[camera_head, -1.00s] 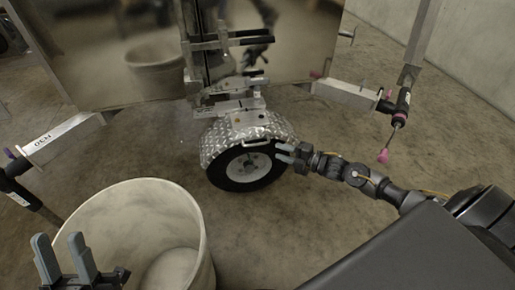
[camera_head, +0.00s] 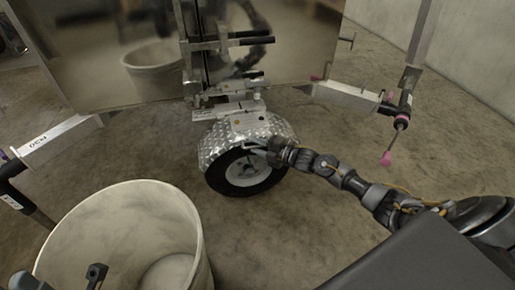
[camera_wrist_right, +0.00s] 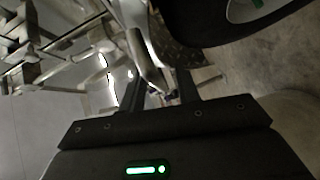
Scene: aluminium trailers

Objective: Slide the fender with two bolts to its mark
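The fender (camera_head: 222,136) is a silver diamond-plate cover over the black tyre (camera_head: 238,182) of the trailer wheel, in the middle of the head view. My right gripper (camera_head: 256,148) is at the fender's front, at its handle. In the right wrist view, a pale metal bar (camera_wrist_right: 147,62), seemingly the handle, lies in line with the gap between the two dark fingers of my right gripper (camera_wrist_right: 158,92), which stand apart. Contact cannot be told. The two bolts cannot be made out clearly. My left gripper (camera_head: 60,283) is mostly cut off at the lower left.
A large pale bucket (camera_head: 189,205) stands at the lower left, close to my left gripper. A polished trailer panel (camera_head: 105,60) is behind the fender. An aluminium beam (camera_head: 345,95) and a pink-tipped rod (camera_head: 386,158) are at right. Concrete floor between is clear.

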